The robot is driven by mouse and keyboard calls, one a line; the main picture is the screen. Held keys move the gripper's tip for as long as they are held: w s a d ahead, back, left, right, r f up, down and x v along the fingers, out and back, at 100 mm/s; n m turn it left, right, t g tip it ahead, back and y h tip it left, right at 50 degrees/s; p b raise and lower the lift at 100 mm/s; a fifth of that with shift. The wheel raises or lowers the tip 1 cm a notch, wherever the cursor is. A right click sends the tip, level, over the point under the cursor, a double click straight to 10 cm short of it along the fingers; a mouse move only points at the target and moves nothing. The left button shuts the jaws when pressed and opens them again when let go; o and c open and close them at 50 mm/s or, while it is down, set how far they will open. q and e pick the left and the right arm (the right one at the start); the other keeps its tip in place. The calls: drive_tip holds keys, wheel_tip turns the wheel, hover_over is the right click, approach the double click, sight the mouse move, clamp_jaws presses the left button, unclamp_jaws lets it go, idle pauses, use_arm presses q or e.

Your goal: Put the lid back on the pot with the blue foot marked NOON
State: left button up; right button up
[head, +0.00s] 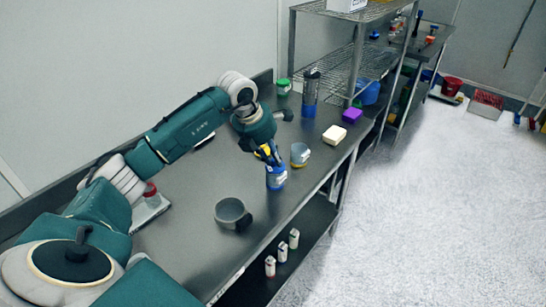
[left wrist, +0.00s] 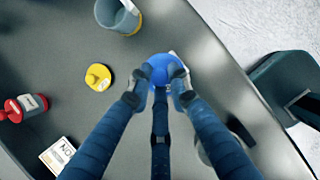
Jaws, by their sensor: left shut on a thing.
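My left gripper (head: 273,163) is shut on a round blue lid, which shows between its fingertips in the left wrist view (left wrist: 164,69). The pot with the blue foot (head: 277,180) stands upright on the steel bench, directly below the gripper in the head view, with a white label on its side. The label's word is too small to read. The fingers hide the pot's rim, so I cannot tell whether the lid touches it. My right gripper is not in view.
A pot with a yellow foot (head: 300,155) stands open close behind. A yellow lid (left wrist: 97,77) lies on the bench. A red-capped container (head: 150,190) is at left. The bench's right edge (head: 328,180) is close.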

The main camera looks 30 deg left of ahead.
use_arm(q)
drive_tip(key=o, duration=1.3)
drive_tip(key=shift+o, duration=0.2)
drive_tip(key=shift+r, duration=0.1)
drive_tip(key=shift+r+p, duration=2.3)
drive_tip(key=shift+r, duration=1.15)
clamp_jaws()
drive_tip(key=shift+f, duration=0.25)
